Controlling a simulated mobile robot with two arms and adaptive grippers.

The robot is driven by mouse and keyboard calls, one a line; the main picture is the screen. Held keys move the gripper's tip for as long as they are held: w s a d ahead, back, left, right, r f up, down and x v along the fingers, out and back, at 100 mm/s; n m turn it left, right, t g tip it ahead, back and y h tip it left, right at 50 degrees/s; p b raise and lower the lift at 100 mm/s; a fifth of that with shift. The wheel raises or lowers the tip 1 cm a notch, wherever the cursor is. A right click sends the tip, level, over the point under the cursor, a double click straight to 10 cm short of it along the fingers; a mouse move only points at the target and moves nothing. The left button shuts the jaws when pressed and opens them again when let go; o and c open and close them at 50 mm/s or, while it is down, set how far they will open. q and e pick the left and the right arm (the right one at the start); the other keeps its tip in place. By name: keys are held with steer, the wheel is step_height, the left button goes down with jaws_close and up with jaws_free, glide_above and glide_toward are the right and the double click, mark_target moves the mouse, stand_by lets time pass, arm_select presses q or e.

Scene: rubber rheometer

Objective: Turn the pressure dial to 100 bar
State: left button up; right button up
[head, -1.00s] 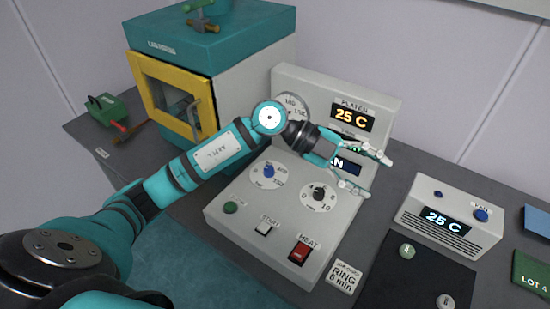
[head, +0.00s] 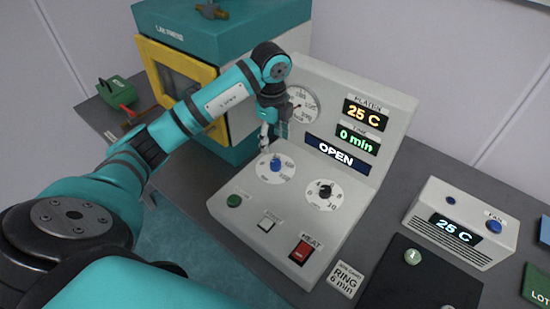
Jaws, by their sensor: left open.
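The pressure dial with a blue knob (head: 276,166) sits at the left of the sloped face of the grey control panel (head: 232,184), with a white scale around it. My left gripper (head: 268,148) points down just above and behind this knob. It is open and looks empty; whether a fingertip touches the knob I cannot tell. A round gauge (head: 301,106) stands on the upright panel, partly hidden by my gripper. Its needle is too small to read. My right gripper is not in view.
A black knob (head: 325,191) sits right of the blue one. Displays read 25 C, 0 min and OPEN (head: 336,153). The yellow-framed press (head: 221,133) stands behind. A fan unit (head: 460,222) is at right.

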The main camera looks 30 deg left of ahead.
mark_target(275, 162)
arm_select(q)
step_height(275, 162, down, 9)
steer(key=shift+w+f+p, duration=0.1)
steer(key=shift+w+p, duration=0.05)
steer(key=shift+p, duration=0.75)
jaws_close()
